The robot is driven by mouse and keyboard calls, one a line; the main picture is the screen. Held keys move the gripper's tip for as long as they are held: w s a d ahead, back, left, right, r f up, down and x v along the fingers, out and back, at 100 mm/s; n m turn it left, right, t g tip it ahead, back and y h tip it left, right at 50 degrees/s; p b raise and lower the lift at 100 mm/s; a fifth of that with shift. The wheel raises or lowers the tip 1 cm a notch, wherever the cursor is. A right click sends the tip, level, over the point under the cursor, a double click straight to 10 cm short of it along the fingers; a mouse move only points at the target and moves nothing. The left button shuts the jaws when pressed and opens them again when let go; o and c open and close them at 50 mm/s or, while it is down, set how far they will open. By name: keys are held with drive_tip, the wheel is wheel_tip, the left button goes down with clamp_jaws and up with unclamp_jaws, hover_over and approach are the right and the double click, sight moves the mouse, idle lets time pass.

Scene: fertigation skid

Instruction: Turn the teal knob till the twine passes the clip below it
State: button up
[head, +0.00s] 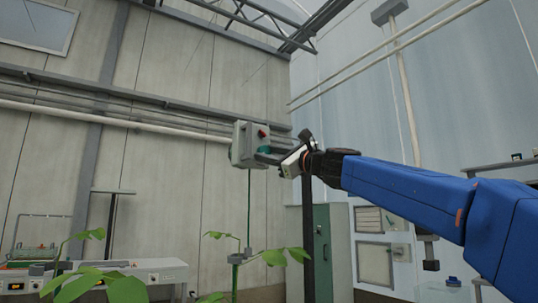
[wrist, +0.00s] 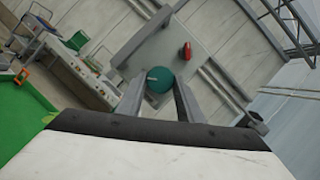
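The teal knob (wrist: 160,79) is on the face of a grey box, below a red knob (wrist: 187,50). In the head view the teal knob (head: 264,150) is partly hidden by my fingers. My gripper (wrist: 159,84) has one finger on each side of the teal knob, and the knob fills the gap, so it looks shut on it. A pale mark shows on the knob. Green twine (head: 249,200) hangs straight down from the grey box (head: 240,148).
Leafy plants (head: 100,285) stand at the lower front. A dark post (head: 308,235) rises behind my gripper, beside a green cabinet (head: 322,250). A white bench (head: 160,272) is at the left. Pipes run along the wall behind the box.

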drive_tip(key=shift+n, duration=0.5)
drive_tip(key=n+g, duration=0.1)
drive_tip(key=n, duration=0.1)
drive_tip(key=n+g, duration=0.1)
drive_tip(key=n, duration=0.1)
drive_tip(key=shift+w+d+r+n+g, duration=0.1)
drive_tip(key=shift+d+r+n+g, duration=0.05)
drive_tip(key=shift+n+g, duration=0.15)
drive_tip(key=n+g, duration=0.1)
drive_tip(key=n, duration=0.4)
drive_tip(key=shift+r+h, duration=0.15)
drive_tip(key=shift+h, duration=0.15)
drive_tip(key=shift+g, duration=0.4)
drive_tip(key=o, duration=1.1)
drive_tip(key=shift+c, duration=0.2)
drive_tip(key=shift+d, duration=0.1)
drive_tip(key=v, duration=1.7)
